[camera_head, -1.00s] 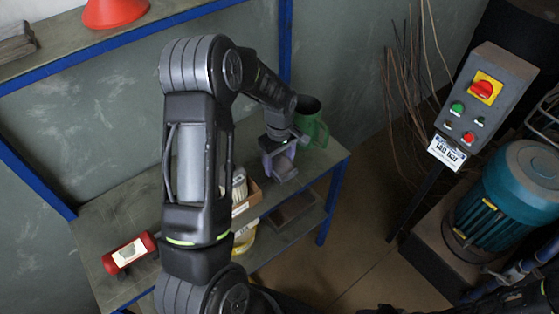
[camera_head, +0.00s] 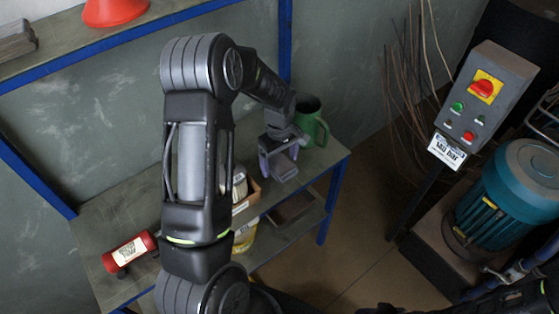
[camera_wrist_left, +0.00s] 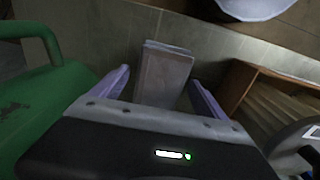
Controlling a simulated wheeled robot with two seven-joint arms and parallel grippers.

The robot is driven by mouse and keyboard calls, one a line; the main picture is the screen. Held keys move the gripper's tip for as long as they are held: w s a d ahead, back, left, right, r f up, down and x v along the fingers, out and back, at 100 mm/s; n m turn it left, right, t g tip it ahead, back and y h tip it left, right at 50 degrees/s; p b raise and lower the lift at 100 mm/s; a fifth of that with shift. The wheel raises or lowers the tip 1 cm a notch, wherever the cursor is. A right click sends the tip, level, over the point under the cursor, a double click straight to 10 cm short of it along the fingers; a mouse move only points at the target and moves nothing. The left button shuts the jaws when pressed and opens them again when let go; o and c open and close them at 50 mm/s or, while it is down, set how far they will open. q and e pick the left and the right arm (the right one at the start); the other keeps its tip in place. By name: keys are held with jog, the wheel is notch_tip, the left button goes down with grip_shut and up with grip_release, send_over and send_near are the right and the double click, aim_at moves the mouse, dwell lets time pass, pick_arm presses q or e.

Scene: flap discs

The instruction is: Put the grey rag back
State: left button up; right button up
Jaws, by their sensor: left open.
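A grey, folded, block-shaped thing that looks like the grey rag (camera_wrist_left: 165,70) lies between the fingers of my left gripper (camera_wrist_left: 160,78) in the left wrist view. A gap shows on each side of it, and the two purplish fingers stand apart. In the head view the left gripper (camera_head: 279,158) is over the right end of the workbench top, with the rag (camera_head: 284,172) at its fingertips. Whether the rag rests on the bench is hard to tell. My right gripper is not visible.
A green mug (camera_head: 311,122) stands close behind the left gripper and fills the left of the wrist view (camera_wrist_left: 45,105). A cardboard box (camera_head: 247,199) is in front. A red cylinder (camera_head: 128,252) lies on the bench (camera_head: 100,218) at left. A control post (camera_head: 474,105) stands right.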

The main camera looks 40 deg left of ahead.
aim_at(280, 162)
pick_arm(q)
jog(key=shift+r, duration=0.4)
notch_tip(280, 162, up, 11)
jog(key=b, duration=0.2)
jog(key=shift+r, duration=0.2)
dwell(0.5)
